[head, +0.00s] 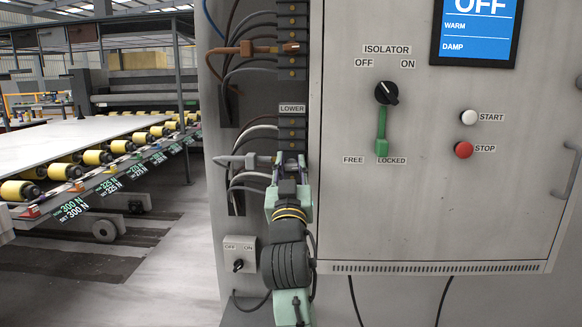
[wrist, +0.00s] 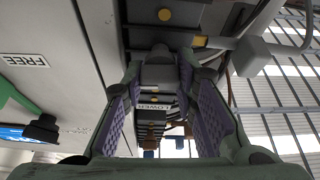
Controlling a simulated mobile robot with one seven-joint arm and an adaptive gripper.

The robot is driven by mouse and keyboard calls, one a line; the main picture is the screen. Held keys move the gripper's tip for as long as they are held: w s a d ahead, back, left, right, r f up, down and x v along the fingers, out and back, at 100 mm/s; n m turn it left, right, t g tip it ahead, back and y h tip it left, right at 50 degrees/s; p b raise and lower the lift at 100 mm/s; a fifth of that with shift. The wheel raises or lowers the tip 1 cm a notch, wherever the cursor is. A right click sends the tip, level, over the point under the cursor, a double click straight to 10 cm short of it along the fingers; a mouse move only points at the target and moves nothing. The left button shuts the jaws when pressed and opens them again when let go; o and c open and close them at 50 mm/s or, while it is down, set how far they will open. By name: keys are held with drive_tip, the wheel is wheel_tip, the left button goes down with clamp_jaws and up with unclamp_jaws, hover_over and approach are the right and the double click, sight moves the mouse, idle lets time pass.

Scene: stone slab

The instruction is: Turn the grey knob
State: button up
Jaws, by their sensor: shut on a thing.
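A small switch knob (head: 238,265) on a light box at lower left is dark. My gripper (head: 291,160) is at the terminal column under the LOWER label, left of the door.
Cables and terminals (head: 291,125) crowd the column around my gripper. An orange plug (head: 262,48) sits higher up. START (head: 468,117) and STOP (head: 463,150) buttons and a door handle (head: 572,170) are to the right. A roller conveyor (head: 97,157) is at left.

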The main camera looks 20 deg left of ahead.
clamp_jaws()
